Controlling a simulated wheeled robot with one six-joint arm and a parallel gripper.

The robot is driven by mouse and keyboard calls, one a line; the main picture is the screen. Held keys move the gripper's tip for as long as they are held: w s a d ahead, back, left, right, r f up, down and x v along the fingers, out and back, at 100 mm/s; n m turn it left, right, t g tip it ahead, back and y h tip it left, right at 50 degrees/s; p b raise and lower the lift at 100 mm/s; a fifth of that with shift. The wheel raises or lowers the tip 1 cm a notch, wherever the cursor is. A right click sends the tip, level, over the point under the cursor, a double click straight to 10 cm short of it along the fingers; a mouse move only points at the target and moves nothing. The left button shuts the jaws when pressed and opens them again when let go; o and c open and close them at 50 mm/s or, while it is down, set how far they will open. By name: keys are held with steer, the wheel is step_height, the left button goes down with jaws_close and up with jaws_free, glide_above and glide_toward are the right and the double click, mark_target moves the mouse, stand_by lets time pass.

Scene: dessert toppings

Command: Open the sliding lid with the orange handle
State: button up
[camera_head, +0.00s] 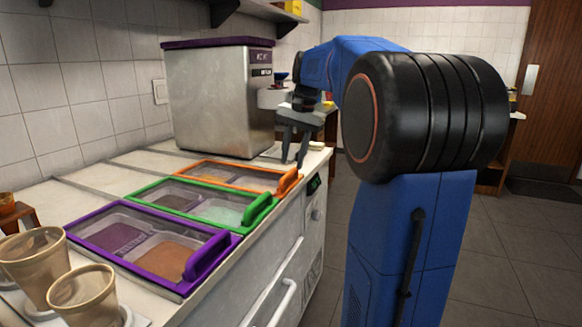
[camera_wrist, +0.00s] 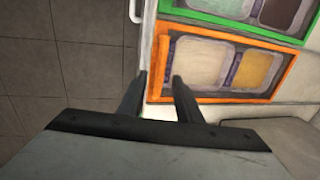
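The sliding lid with the orange frame (camera_head: 215,182) lies flat over its bin at the far end of the row of three lids. Its orange handle (camera_head: 289,182) stands at the right end, by the counter's front edge. In the wrist view the orange frame (camera_wrist: 225,99) surrounds a pale and a yellow-brown topping. My gripper (camera_head: 293,161) is open and empty, fingers pointing down, just above the orange handle. In the wrist view the fingertips (camera_wrist: 159,76) are apart beside the frame's handle end. Whether they touch the handle cannot be told.
A green-framed lid (camera_head: 150,188) and a purple-framed lid (camera_head: 108,261) lie nearer on the counter. A steel machine (camera_head: 210,100) stands behind the orange lid. Paper cups (camera_head: 83,296) stand at the near left. The floor (camera_head: 510,260) at right is open.

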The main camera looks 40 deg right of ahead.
mark_target(289, 172)
steer(key=shift+w+a+f, duration=0.1)
steer(key=shift+w+f, duration=0.05)
steer(key=shift+f, duration=0.65)
steer(key=shift+w+a+f, duration=0.1)
steer(key=shift+w+f, duration=0.05)
steer(key=shift+f, duration=0.65)
jaws_close()
steer(key=w+a, duration=0.6)
steer(key=w, duration=0.5)
steer(key=w+a, duration=0.7)
steer(key=w, duration=0.5)
steer(key=w+a, duration=0.7)
steer(key=w, duration=0.5)
steer(key=shift+w+a, duration=0.15)
jaws_free()
